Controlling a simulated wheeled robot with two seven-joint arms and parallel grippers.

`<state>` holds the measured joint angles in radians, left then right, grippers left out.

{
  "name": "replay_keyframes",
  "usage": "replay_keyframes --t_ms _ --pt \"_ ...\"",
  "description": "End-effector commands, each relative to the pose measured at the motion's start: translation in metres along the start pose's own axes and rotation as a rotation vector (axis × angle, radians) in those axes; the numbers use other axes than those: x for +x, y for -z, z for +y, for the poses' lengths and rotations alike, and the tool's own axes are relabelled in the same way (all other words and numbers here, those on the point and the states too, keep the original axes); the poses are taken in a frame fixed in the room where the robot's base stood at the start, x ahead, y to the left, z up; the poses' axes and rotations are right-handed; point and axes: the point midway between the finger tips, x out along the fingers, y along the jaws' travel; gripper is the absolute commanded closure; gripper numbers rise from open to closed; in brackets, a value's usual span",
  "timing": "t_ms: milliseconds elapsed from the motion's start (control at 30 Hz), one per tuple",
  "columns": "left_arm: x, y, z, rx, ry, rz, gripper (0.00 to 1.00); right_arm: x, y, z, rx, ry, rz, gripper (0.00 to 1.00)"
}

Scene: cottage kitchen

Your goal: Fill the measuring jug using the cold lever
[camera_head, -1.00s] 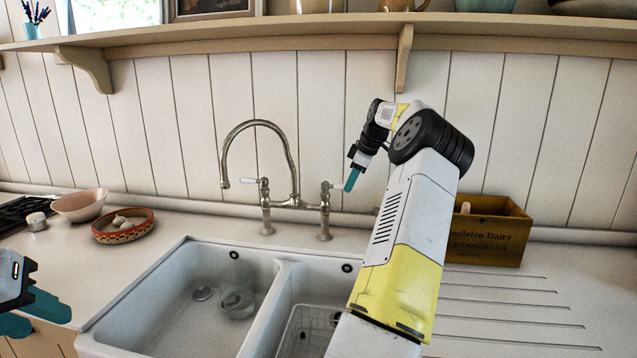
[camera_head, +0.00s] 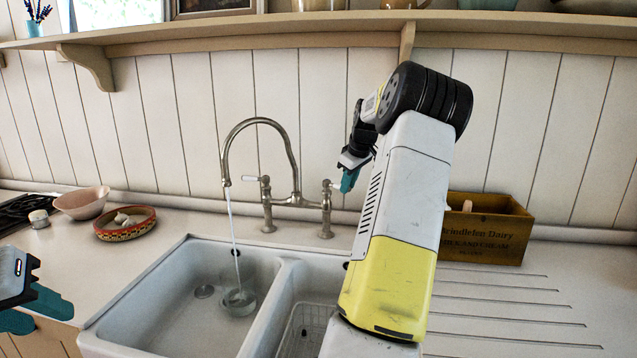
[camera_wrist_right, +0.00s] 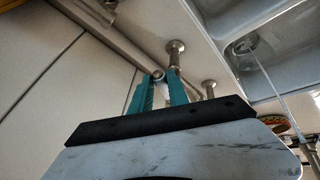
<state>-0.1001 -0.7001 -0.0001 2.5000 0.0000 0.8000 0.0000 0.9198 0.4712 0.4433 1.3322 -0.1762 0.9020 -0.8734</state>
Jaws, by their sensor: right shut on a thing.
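The measuring jug (camera_head: 240,302) stands in the left basin under the spout, and a thin stream of water (camera_head: 233,235) falls into it. It shows in the right wrist view (camera_wrist_right: 240,47) too. The bridge tap (camera_head: 292,170) has a lever on each side. My right gripper (camera_head: 347,182) is shut on the right-hand lever (camera_head: 332,184), whose end shows between the teal fingertips in the right wrist view (camera_wrist_right: 158,74). My left gripper (camera_head: 36,308) is at the left edge, partly cut off, its fingers apart and empty. The jug's water level cannot be made out.
The double sink (camera_head: 170,285) has a wire rack (camera_head: 305,328) in its right basin. A patterned dish (camera_head: 125,224) and a pink bowl (camera_head: 81,203) stand left on the counter. A wooden crate (camera_head: 487,235) stands right, behind the grooved drainer. A shelf (camera_head: 330,35) runs above.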

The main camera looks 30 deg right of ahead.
Motion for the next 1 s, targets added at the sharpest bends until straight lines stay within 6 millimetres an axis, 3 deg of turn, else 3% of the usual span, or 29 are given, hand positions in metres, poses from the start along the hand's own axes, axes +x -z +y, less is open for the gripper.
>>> replay_keyframes --t_ms 267,300,400,767,1000 --pt "0.000 0.000 0.000 0.000 0.000 0.000 0.64 -0.001 0.002 0.001 0.008 -0.007 0.005 1.00" --pt "0.000 0.000 0.000 0.000 0.000 0.000 0.64 -0.001 0.002 0.001 0.008 -0.007 0.005 0.76" --pt "0.000 0.000 0.000 0.000 0.000 0.000 0.64 -0.001 0.001 0.001 0.007 -0.006 0.004 0.58" --pt "0.000 0.000 0.000 0.000 0.000 0.000 0.64 -0.004 0.001 0.001 0.006 -0.005 0.002 0.58" --pt "0.000 0.000 0.000 0.000 0.000 0.000 0.64 -0.041 0.001 0.001 0.005 -0.008 0.003 0.58"
